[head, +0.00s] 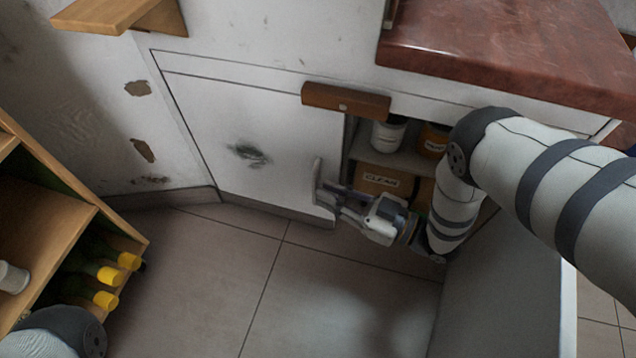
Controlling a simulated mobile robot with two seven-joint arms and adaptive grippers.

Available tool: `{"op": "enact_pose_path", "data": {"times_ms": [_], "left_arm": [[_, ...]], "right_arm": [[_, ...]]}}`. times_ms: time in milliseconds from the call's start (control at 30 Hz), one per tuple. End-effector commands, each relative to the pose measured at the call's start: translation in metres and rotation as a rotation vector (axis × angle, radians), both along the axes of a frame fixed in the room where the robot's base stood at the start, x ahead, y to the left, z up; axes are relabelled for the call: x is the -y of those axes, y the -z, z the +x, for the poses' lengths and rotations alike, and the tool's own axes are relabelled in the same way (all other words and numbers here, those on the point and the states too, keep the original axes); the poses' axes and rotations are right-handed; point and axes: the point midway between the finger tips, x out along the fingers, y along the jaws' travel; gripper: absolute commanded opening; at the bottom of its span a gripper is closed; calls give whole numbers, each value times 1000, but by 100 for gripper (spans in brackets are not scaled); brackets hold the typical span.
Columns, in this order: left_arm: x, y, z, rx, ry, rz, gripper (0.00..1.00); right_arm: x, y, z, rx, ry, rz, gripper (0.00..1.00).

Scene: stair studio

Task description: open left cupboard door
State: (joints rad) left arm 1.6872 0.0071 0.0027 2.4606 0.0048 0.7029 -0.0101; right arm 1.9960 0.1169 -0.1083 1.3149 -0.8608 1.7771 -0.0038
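The left cupboard door (220,120) is a white panel with a dark smudge, and it looks closed in its frame. Its upright pale handle (317,178) is near the door's right edge. My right gripper (326,196) reaches in from the right, with its fingertips at the lower part of this handle. I cannot tell whether the fingers are closed around the handle or only beside it. My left gripper is out of view; only a part of my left arm shows at the bottom left.
The right cupboard door (500,295) stands open, swung toward me. Inside the cupboard are containers, including a box marked CLEAN (384,182). A wooden shelf unit (50,225) with yellow-capped bottles stands at the left. The tiled floor (225,270) before the left door is clear.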

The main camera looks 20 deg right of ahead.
Motion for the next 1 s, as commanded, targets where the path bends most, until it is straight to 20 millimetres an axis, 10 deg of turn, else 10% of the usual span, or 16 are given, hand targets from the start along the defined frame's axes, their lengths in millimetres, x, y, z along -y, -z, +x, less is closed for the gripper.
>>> {"op": "enact_pose_path", "data": {"times_ms": [267,1000], "left_arm": [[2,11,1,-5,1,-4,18],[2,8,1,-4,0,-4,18]], "right_arm": [[-28,2,27,-2,1,1,17],[-34,1,27,-4,24,0,0]]}}
